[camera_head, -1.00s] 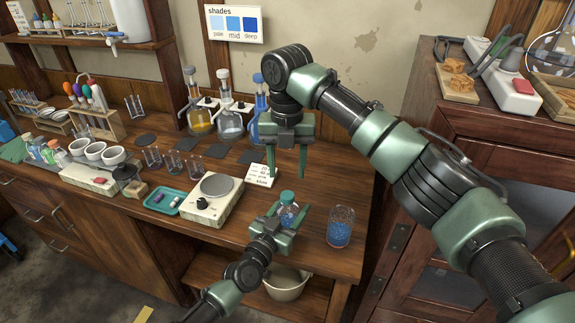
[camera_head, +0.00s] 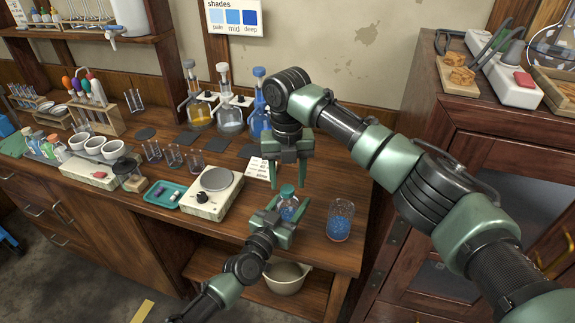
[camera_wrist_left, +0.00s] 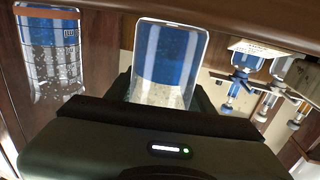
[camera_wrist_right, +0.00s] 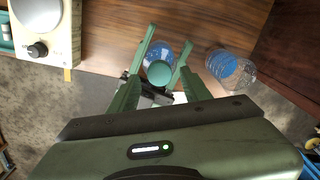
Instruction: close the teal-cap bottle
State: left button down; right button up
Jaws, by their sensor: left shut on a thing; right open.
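How tightly the cap sits cannot be told. My left gripper (camera_head: 280,217) is shut around the bottle's body, which also shows in the left wrist view (camera_wrist_left: 168,62). My right gripper (camera_head: 287,183) is open and points down, just above the cap with its fingers to either side. In the right wrist view the round teal cap (camera_wrist_right: 159,72) lies between green fingers.
The bench's front edge is near.

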jog(key=shift+f, duration=1.1)
